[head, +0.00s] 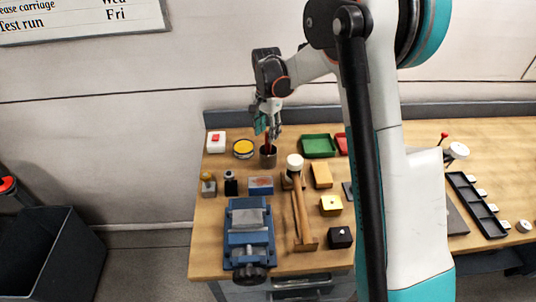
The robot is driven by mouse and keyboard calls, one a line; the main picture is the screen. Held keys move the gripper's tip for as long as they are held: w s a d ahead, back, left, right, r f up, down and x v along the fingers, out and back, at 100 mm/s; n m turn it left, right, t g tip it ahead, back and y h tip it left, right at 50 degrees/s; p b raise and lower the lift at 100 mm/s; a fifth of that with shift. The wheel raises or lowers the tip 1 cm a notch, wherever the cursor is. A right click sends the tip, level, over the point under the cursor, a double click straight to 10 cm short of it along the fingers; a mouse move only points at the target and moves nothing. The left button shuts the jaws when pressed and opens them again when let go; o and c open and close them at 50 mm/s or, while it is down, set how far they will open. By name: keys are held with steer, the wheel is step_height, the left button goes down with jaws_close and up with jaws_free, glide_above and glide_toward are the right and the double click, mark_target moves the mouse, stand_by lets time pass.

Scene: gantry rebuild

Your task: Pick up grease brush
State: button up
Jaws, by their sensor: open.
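A dark cylindrical cup (268,157) stands near the back edge of the workbench. A thin red handle (267,143) rises out of it; this may be the grease brush, but its lower end is hidden in the cup. My gripper (269,131) points down right above the cup, its fingers open around or close beside the top of the red handle. The picture is too small to tell whether they touch it.
A round tin with yellow contents (243,147) and a white box with a red top (216,141) stand left of the cup. A green tray (318,146) is to the right. A blue vise (249,232) and a wooden-handled hammer (303,217) lie in front.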

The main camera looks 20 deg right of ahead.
mark_target(268, 147)
step_height(268, 147, down, 5)
steer(key=shift+s+d+f+b, duration=0.1)
steer(key=shift+d+b, duration=0.05)
steer(key=shift+b, duration=0.4)
jaws_close()
